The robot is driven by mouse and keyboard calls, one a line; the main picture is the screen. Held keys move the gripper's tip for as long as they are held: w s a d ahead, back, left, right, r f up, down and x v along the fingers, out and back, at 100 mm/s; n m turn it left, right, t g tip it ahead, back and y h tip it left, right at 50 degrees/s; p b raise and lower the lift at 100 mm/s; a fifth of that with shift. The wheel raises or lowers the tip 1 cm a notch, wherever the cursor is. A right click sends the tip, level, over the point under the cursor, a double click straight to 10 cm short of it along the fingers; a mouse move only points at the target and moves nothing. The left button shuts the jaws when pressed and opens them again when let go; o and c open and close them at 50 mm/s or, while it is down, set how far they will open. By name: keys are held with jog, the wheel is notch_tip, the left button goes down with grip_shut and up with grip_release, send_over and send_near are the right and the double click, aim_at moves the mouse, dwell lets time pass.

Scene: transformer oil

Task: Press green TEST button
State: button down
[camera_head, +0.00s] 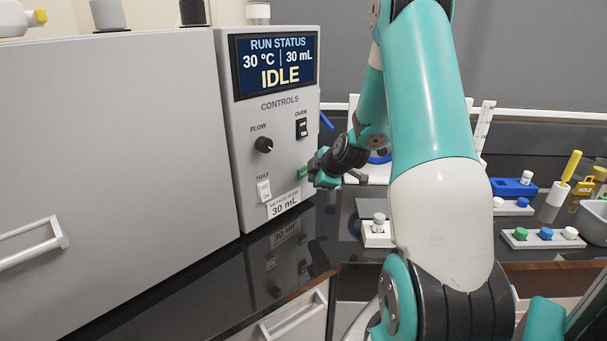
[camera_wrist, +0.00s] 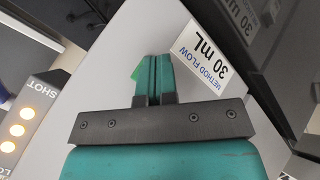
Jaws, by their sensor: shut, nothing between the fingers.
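The green button (camera_head: 302,172) is on the lower right of the grey machine's front panel. A small sliver of it shows just left of my fingers in the wrist view (camera_wrist: 136,72). My gripper (camera_head: 313,167) is shut and empty, with its fingertips close in front of the button in the head view. The shut fingers also show in the wrist view (camera_wrist: 153,62), over the panel and beside the METHOD FLOW 30 mL label (camera_wrist: 203,60). I cannot tell whether they touch the button. Its lettering is not readable.
A small holder with a vial (camera_head: 379,232) stands on the dark counter. Racks with coloured caps (camera_head: 543,238) stand at the right.

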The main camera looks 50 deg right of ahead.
jog(key=shift+w, duration=0.15)
jog(key=shift+w, duration=0.3)
jog(key=shift+w+b, duration=0.35)
jog(key=shift+b, duration=0.05)
dwell(0.7)
dwell(0.4)
jog(key=shift+s+b, duration=0.4)
jog(key=shift+s, duration=0.35)
jog(key=shift+s+a+b, duration=0.1)
jog(key=shift+s+b, duration=0.95)
jog(key=shift+s, duration=1.5)
